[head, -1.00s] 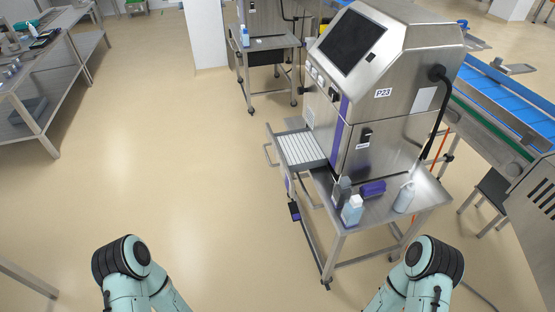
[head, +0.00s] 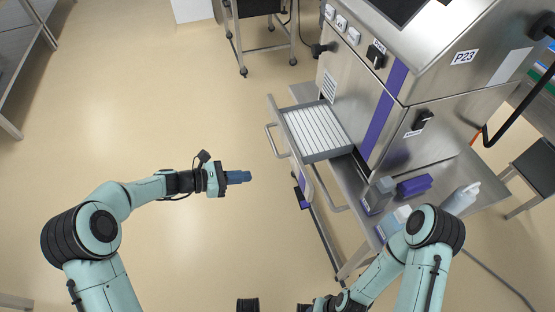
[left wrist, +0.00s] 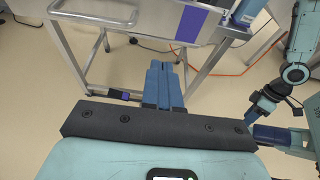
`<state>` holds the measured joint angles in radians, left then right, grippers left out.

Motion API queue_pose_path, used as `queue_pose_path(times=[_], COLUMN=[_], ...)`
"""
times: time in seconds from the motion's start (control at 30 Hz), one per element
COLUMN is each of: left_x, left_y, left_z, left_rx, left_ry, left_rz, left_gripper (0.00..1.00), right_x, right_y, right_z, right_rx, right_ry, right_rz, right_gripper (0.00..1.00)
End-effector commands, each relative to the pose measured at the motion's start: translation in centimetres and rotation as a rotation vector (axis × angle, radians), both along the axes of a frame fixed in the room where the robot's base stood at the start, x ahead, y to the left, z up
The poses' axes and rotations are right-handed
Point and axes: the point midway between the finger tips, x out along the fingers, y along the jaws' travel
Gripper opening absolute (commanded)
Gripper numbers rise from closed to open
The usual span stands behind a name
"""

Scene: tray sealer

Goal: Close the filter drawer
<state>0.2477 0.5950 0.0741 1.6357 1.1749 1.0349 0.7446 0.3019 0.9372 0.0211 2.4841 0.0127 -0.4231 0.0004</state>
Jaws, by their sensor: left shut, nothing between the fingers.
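The filter drawer (head: 345,151) is a grey tray with a white ribbed filter. It is pulled out from the left side of the steel tray sealer (head: 405,100) and has a bar handle (head: 269,140) on its outer end. My left gripper (head: 245,177) is shut and empty, left of the drawer and apart from it. Its blue fingers also show in the left wrist view (left wrist: 164,80), pointing towards steel framework. My right arm reaches down to the bottom edge in the head view, where its gripper is not clear. Blue right gripper parts (left wrist: 275,133) show at the right in the left wrist view.
Grey and pale blue bottles, a purple box (head: 414,186) and a white bottle (head: 461,198) stand on the steel side table right of the drawer. A wheeled cart (head: 262,10) stands behind. The floor left of the drawer is clear.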

Motion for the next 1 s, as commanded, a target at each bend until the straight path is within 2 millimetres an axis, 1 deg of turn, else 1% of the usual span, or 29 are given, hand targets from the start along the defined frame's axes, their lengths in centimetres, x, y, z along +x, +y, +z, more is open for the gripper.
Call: queue_pose_path(times=[0.07, 0.17, 0.27, 0.53, 0.6, 0.7, 0.8, 1.0], left_x=[0.3, 0.6, 1.1, 2.8, 3.1, 3.6, 4.0, 4.3], left_y=[-0.4, -1.5, -3.2, -8.5, -9.7, -11.1, -12.1, -12.8], left_z=[0.3, 0.0, -0.6, -2.5, -2.8, -2.6, -2.7, -2.6], left_rx=[-0.016, -0.016, -0.016, -0.013, -0.013, -0.013, -0.011, -0.011], left_ry=[-0.002, -0.002, -0.001, -0.001, -0.001, -0.003, -0.001, -0.002], left_rz=[0.001, -0.001, -0.002, -0.002, -0.002, -0.002, 0.0, 0.002], left_gripper=[0.0, 0.0, 0.0, 0.0, 0.0, 0.0, 0.0, 0.0], right_x=[0.0, 0.0, 0.1, 0.3, 0.4, 0.4, 0.4, 0.5], right_y=[0.0, 0.0, 0.0, 0.0, 0.0, 0.0, 0.0, 0.0], right_z=[-0.1, -0.1, -0.3, -0.8, -0.9, -0.9, -1.0, -1.0], right_rx=[0.0, -0.001, -0.001, -0.002, -0.002, -0.003, -0.003, -0.003], right_ry=[0.0, -0.001, -0.004, -0.011, -0.013, -0.015, -0.015, -0.016], right_rz=[0.0, -0.001, -0.001, -0.004, -0.003, -0.004, -0.004, -0.004], right_gripper=[0.39, 0.39, 0.39, 0.39, 0.39, 0.39, 0.39, 0.39])
